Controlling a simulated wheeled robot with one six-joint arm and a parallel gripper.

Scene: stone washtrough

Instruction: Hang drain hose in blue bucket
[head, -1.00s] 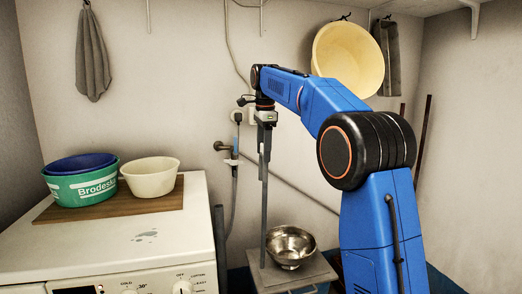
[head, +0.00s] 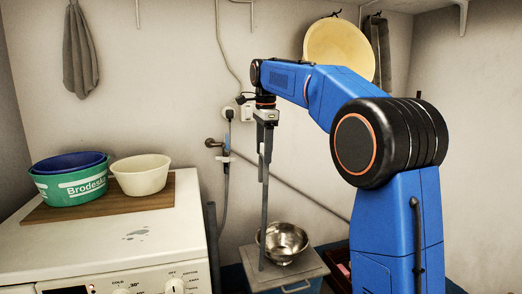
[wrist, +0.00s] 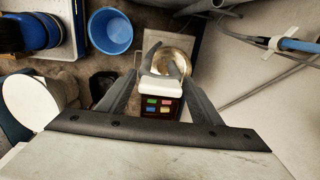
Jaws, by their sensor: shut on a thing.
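My gripper (head: 266,118) is shut on the grey drain hose (head: 264,205), beside a white piece at its top. In the head view, the hose hangs nearly straight down in front of the wall, its lower end close to the steel bowl. In the wrist view, the white piece (wrist: 162,87) and a curved grey part show between my fingers (wrist: 160,95). The blue bucket (wrist: 110,30) is empty and stands on the floor, up and left of my fingers in the wrist view. I cannot make it out surely in the head view.
A steel bowl (head: 283,240) sits on a small stool (head: 312,262). The washing machine (head: 120,250) bears a board with a green tub (head: 72,186) and a cream bowl (head: 141,174). A dark upright tube (head: 213,245) stands beside the machine. Pipes run along the wall.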

